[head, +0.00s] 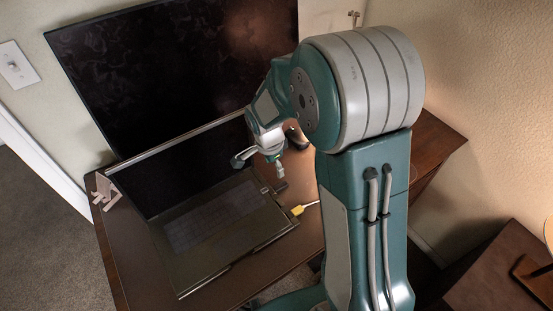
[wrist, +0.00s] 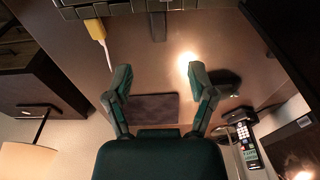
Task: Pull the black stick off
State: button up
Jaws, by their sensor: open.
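The black stick (wrist: 158,27) juts out of the laptop's side edge at the top of the wrist view. In the head view the stick (head: 280,187) is a small dark piece at the laptop's right edge, just below my gripper. The laptop (head: 205,225) lies open on the desk; only its edge (wrist: 200,4) shows in the wrist view. My gripper (wrist: 158,76) is open and empty. Its two fingers are spread to either side of the stick's line, apart from the stick. In the head view my gripper (head: 262,164) hangs over the laptop's right side.
A yellow plug (wrist: 97,29) with a white cable sits in the same laptop edge, left of the stick. A large monitor (head: 170,65) stands behind the laptop.

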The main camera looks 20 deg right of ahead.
aim_at(278, 186)
jog(key=f, duration=0.3)
jog(key=d+f, duration=0.1)
jog(key=f, duration=0.6)
jog(key=shift+w+d+f, duration=0.15)
jog(key=shift+f, duration=0.2)
grip_shut()
